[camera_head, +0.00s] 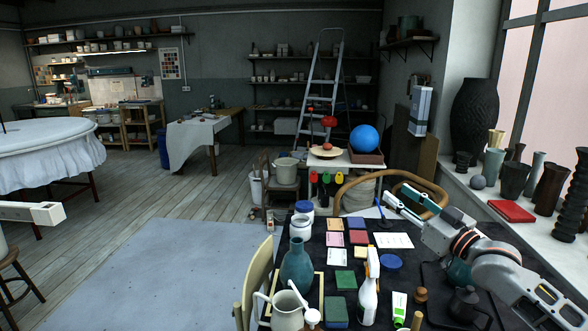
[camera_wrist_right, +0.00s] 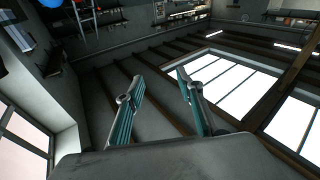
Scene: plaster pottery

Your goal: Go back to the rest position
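My right gripper (camera_head: 394,194) is raised above the right part of the dark worktable (camera_head: 400,268) in the head view, its fingers pointing left and away. In the right wrist view my right gripper (camera_wrist_right: 159,78) has its two teal-padded fingers spread apart with nothing between them. A pale bar (camera_head: 32,212) comes in at the left edge of the head view. It looks like part of my left gripper, and the rest is cut off by the frame.
The table holds a teal vase (camera_head: 297,267), a cream pitcher (camera_head: 287,312), a spray bottle (camera_head: 369,290) and several coloured tiles. A curved wooden chair back (camera_head: 350,183) stands behind it. A windowsill with dark vases (camera_head: 514,180) lies right. The grey floor mat (camera_head: 175,275) is clear.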

